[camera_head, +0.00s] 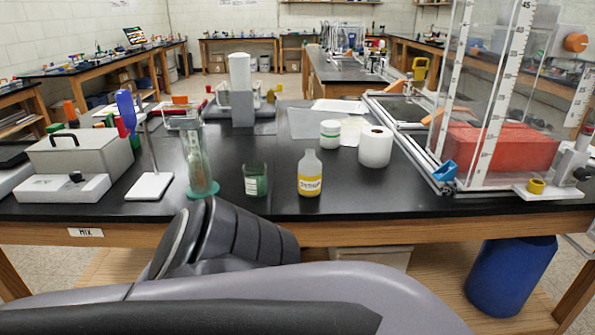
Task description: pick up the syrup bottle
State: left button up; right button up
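A clear bottle (309,174) with a yellow lower part and a small label stands upright near the front edge of the black-topped table (390,196). It looks like the syrup bottle, though its label is too small to read surely. Nothing touches it. A short green glass beaker (255,180) with a white label stands a little to its left. Neither of my grippers shows. Only grey links of my own arm are in view, low in front of the table, and no fingertips can be seen.
Left of the beaker stand a tall glass vessel (197,162) and a white-based stand (149,187). A white roll (375,147) and a white jar (330,133) are behind the bottle. A clear tank (477,150) is at right. Tabletop right of the bottle is clear.

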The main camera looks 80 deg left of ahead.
aim_at(310, 166)
jog(key=u, duration=2.45)
